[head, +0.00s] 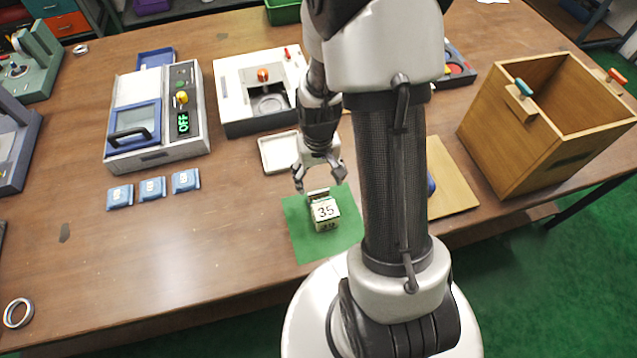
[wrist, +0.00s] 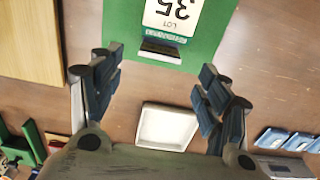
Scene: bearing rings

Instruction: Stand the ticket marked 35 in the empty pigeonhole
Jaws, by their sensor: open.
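The ticket marked 35 (head: 325,211) is cream with black figures and sits over the green mat (head: 297,237), near the table's front edge. A second figure shows just below it, too small to read surely. In the wrist view the ticket (wrist: 172,14) is cut off by the top edge; it has a green band and a dark tab at its near end. My gripper (head: 320,184) is open and empty, its fingers spread just behind and above the ticket's tabbed end, apart from it. I cannot make out an empty pigeonhole in either view.
A white tray (head: 279,152) lies behind the mat. A white machine (head: 240,83) stands behind. A wooden board (head: 452,180) and tall open wooden box (head: 515,145) stand right. Bare table lies left of the mat.

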